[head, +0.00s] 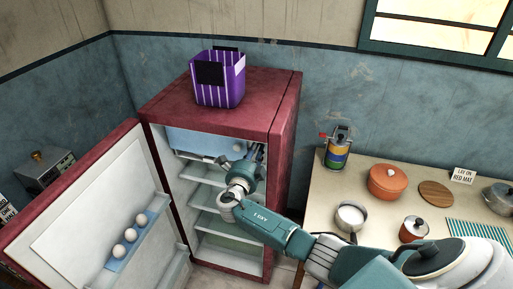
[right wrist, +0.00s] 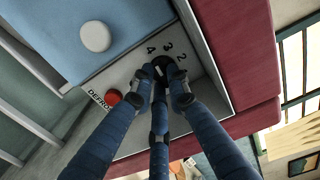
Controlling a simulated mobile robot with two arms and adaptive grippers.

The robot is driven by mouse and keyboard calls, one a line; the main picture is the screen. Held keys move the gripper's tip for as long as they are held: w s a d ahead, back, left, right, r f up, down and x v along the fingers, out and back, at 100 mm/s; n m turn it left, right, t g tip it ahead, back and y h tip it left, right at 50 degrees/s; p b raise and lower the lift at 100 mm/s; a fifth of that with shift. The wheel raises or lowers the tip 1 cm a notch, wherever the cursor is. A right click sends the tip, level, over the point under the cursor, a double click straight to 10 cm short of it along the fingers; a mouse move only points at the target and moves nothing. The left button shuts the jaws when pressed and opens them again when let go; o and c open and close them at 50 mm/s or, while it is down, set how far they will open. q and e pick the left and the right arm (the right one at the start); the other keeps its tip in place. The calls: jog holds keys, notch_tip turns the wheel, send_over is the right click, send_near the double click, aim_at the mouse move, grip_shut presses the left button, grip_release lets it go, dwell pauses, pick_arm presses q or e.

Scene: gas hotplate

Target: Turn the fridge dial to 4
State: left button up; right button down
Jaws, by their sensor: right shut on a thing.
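The red fridge (head: 284,110) stands open, its door (head: 95,200) swung out to the left. My right arm reaches into its upper part, with the right gripper (head: 257,153) near the right inner wall. In the right wrist view, the right gripper (right wrist: 160,85) is shut on the dark fridge dial (right wrist: 161,63). The numbers 4, 3 and 2 show on the panel around it. The fingers cover most of the dial, and I cannot tell which number its pointer faces. The dial is not clear in the head view. My left gripper is out of view.
A red button (right wrist: 113,97) by partly visible "DEFROST" lettering sits beside the dial. A purple basket (head: 219,85) stands on the fridge. The counter (head: 325,185) at right holds an orange pot (head: 388,182) and a white saucepan (head: 350,216). Eggs (head: 130,235) sit in the door rack.

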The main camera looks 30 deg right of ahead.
jog(key=shift+f+n, duration=0.15)
jog(key=shift+n, duration=0.35)
jog(key=c, duration=1.7)
grip_release()
jog(key=v, duration=1.2)
jog(key=shift+s, duration=0.1)
